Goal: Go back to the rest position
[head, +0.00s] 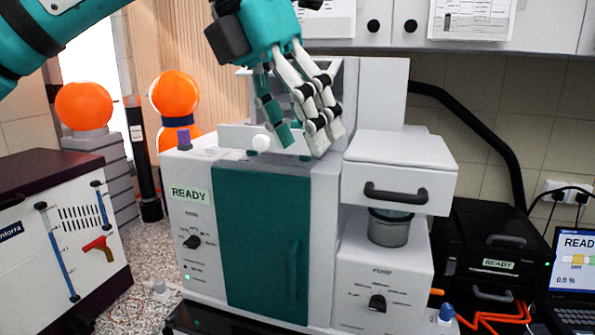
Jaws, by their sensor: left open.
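My left gripper (303,143) looks like a teal and white hand with several fingers. Its arm comes in from the upper left. The fingers point down and are spread apart, with nothing seen between them, so it is open and empty. It is in front of the upper part of the white and teal machine (258,245), over its top edge, and hides part of the grey opening behind. I cannot tell whether the fingertips touch the machine. My right gripper is not in view.
A white unit with a black-handled drawer (397,192) and a metal cup (388,230) stands at the machine's right. A black box (487,250) and a laptop (575,275) are farther right. A white cabinet (70,235) and orange spheres (84,105) are left. Wall cupboards (405,20) hang above.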

